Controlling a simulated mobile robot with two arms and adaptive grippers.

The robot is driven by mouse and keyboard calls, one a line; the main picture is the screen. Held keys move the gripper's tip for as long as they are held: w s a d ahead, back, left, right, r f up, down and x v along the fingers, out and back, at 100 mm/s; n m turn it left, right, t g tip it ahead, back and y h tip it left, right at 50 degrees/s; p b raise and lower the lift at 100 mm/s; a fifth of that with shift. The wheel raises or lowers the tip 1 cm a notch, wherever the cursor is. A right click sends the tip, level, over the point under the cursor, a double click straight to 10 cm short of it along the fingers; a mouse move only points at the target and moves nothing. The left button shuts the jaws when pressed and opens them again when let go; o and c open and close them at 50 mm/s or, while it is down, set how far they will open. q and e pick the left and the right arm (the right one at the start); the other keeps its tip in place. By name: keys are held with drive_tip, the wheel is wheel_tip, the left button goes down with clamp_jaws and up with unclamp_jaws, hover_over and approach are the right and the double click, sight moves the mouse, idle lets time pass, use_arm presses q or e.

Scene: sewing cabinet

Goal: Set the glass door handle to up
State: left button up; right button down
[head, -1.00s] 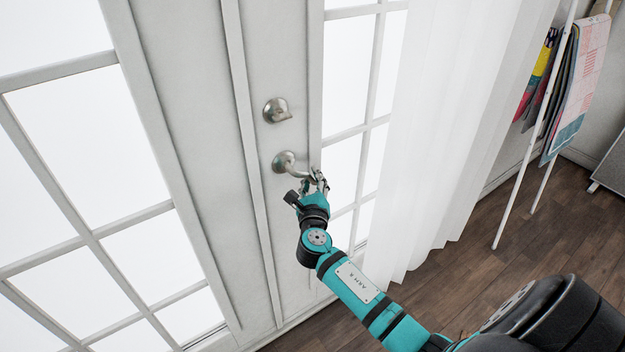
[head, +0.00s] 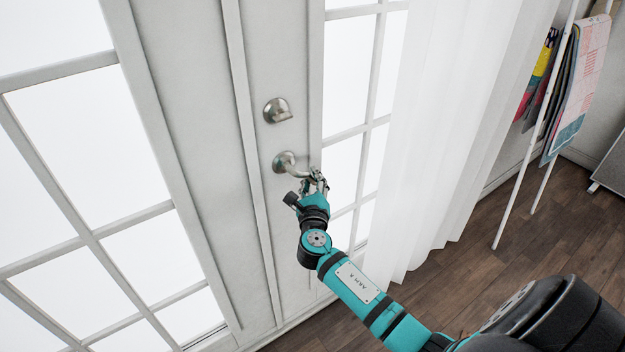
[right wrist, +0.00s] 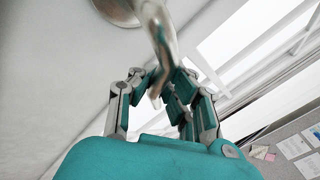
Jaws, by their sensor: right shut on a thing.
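The glass door handle (head: 292,166) is a silver lever on a round base, on the white door frame below a separate round lock knob (head: 278,110). Its lever points right and slightly down in the head view. My right gripper (head: 314,180) is shut on the free end of the lever. In the right wrist view, the lever (right wrist: 160,35) comes down from the top and its end lies between the fingers (right wrist: 165,90). The fingers partly cover the tip. My left gripper is not in view.
The glass-paned door (head: 150,120) fills the left. A sheer white curtain (head: 445,130) hangs just right of my right forearm. A white rack (head: 540,130) with hanging fabrics stands farther right. The wooden floor (head: 500,240) is clear between.

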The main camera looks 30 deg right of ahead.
drive_tip(key=shift+d+r+n, duration=0.15)
drive_tip(key=shift+r+n, duration=0.05)
drive_tip(key=shift+n, duration=0.1)
drive_tip(key=shift+w+d+r+n+t+h, duration=0.15)
drive_tip(key=shift+d+r+n+t, duration=0.15)
drive_tip(key=shift+n+t, duration=0.25)
drive_tip(key=shift+s+d+r+n+t+h, duration=0.15)
drive_tip(key=shift+r+n+t, duration=0.2)
drive_tip(key=shift+n, duration=0.3)
drive_tip(key=shift+w+d+r+n+t+b, duration=0.15)
drive_tip(key=shift+r+n+t, duration=0.25)
drive_tip(key=shift+n, duration=0.35)
drive_tip(key=shift+s+r+n+t+b, duration=0.15)
drive_tip(key=shift+r+n+t, duration=0.1)
drive_tip(key=shift+n+t, duration=0.35)
drive_tip(key=shift+w+d+r+n+t+b, duration=0.15)
drive_tip(key=shift+r+n+t, duration=0.2)
drive_tip(key=shift+n, duration=0.5)
drive_tip(key=shift+a+n, duration=0.1)
drive_tip(key=shift+n, duration=0.2)
drive_tip(key=c, duration=1.3)
unclamp_jaws()
drive_tip(key=shift+s+r, duration=0.2)
drive_tip(key=shift+s, duration=0.2)
drive_tip(key=shift+o, duration=0.2)
drive_tip(key=shift+w, duration=0.1)
drive_tip(key=shift+w+f, duration=0.1)
